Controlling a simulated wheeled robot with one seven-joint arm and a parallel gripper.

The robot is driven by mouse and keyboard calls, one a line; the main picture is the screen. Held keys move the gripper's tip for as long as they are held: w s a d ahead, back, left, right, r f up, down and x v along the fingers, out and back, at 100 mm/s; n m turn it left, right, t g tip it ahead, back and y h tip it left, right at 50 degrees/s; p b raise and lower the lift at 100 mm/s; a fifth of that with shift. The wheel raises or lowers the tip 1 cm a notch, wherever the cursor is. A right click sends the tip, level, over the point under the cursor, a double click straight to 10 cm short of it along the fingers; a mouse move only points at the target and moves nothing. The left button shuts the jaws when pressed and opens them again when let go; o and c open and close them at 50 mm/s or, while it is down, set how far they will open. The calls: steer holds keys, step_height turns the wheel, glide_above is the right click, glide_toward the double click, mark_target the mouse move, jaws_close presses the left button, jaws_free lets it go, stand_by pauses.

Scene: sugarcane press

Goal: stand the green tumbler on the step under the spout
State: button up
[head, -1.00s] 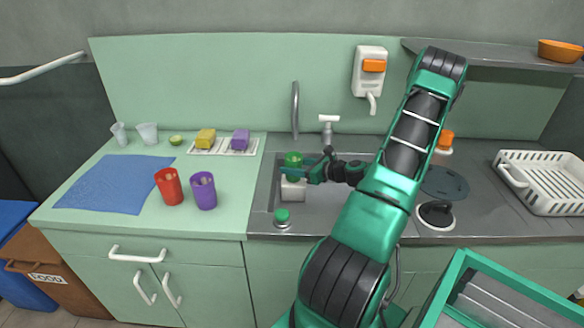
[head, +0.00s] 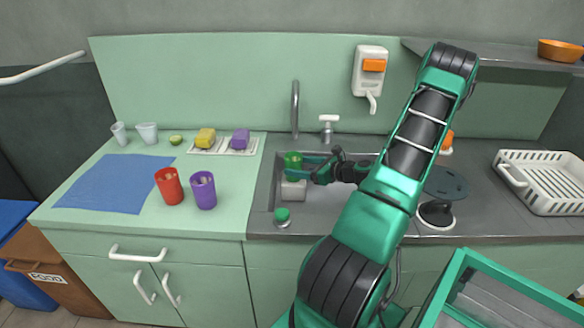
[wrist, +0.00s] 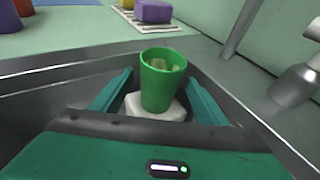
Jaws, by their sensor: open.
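The green tumbler (head: 293,160) stands upright on the white step (head: 293,190) in the sink, below the tall tap spout (head: 295,108). In the wrist view the tumbler (wrist: 160,88) shows something pale inside, and the step (wrist: 140,107) shows under its base. My gripper (head: 311,167) reaches in from the right. In the wrist view its open fingers (wrist: 158,80) lie on either side of the tumbler, with a gap visible on each side. The spout's mouth is not clear in either view.
Red (head: 169,186) and purple (head: 203,190) tumblers stand on the left counter near a blue mat (head: 115,183). Sponges (head: 205,138) lie behind them. A green-topped item (head: 282,216) is at the sink's front edge. A white rack (head: 545,180) stands far right.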

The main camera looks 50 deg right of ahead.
steer(key=a+v, duration=0.1)
steer(key=v, duration=0.8)
steer(key=shift+d, duration=0.5)
steer(key=shift+w, duration=0.1)
